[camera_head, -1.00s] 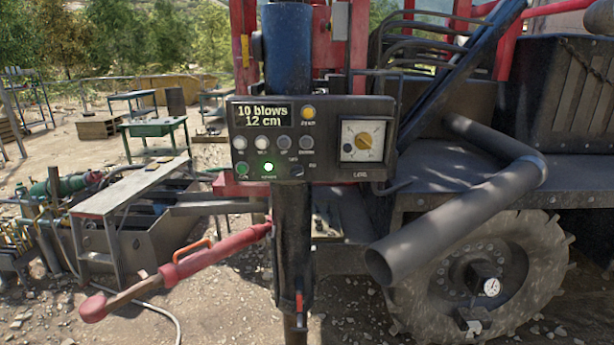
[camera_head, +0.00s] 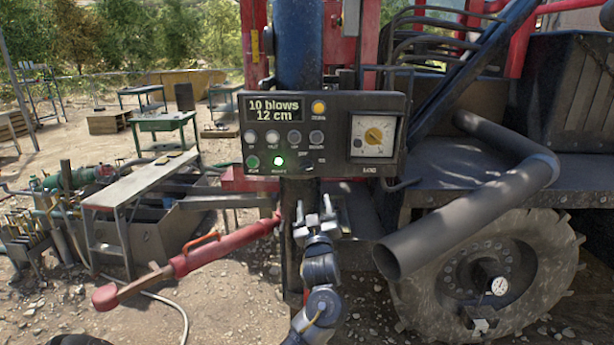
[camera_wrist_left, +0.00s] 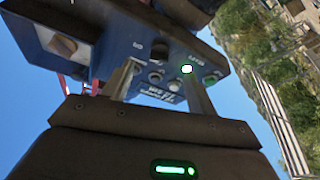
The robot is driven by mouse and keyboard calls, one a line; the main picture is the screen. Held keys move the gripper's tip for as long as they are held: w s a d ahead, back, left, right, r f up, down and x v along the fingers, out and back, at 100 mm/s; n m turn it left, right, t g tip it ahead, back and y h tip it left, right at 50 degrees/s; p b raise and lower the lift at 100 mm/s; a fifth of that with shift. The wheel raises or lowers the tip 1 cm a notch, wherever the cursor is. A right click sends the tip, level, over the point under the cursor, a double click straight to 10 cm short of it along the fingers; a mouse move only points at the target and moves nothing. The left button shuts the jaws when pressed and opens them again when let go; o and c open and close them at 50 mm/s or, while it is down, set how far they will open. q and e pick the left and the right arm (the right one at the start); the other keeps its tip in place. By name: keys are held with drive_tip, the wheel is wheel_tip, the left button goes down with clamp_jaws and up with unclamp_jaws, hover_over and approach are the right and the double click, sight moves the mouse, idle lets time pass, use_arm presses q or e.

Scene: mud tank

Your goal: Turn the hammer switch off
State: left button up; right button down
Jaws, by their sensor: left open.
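The dark control box (camera_head: 336,110) is mounted on the machine's column. Its display (camera_head: 274,110) reads "10 blows 12 cm". A small dark switch (camera_head: 308,167) sits at the lower edge, right of a lit green lamp (camera_head: 277,161); its label is too small to read. My left gripper (camera_head: 314,207) is open and empty just below the box, fingers pointing up. In the left wrist view the box appears upside down ahead of the open fingers (camera_wrist_left: 160,74), with a dark knob (camera_wrist_left: 160,52), likely the switch, between and beyond the tips. My right gripper is not in view.
A red-and-wood handle (camera_head: 190,262) juts out low left of the column. A grey pipe (camera_head: 460,215) and a large tyre (camera_head: 500,270) stand to the right. A workbench (camera_head: 140,180) is behind at left. Open air lies before the box.

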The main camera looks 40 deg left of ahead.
sight(307, 171)
use_arm(q)
drive_tip(key=shift+n+y, duration=0.4)
drive_tip(key=shift+n, duration=0.1)
drive_tip(key=p+x, duration=0.1)
drive_tip(key=x, duration=0.2)
drive_tip(key=r+p+x, duration=0.1)
drive_tip(key=x, duration=0.3)
drive_tip(key=s+p+x, duration=0.1)
drive_tip(key=x, duration=0.3)
drive_tip(key=shift+a+r+p, duration=0.2)
drive_tip(key=shift+r+p, duration=0.2)
drive_tip(key=shift+r, duration=0.05)
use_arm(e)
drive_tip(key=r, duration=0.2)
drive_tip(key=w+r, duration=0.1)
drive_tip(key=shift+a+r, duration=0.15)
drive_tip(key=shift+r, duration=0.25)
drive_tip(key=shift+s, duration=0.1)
use_arm(q)
drive_tip(key=c, duration=0.9)
drive_tip(key=shift+g, duration=0.3)
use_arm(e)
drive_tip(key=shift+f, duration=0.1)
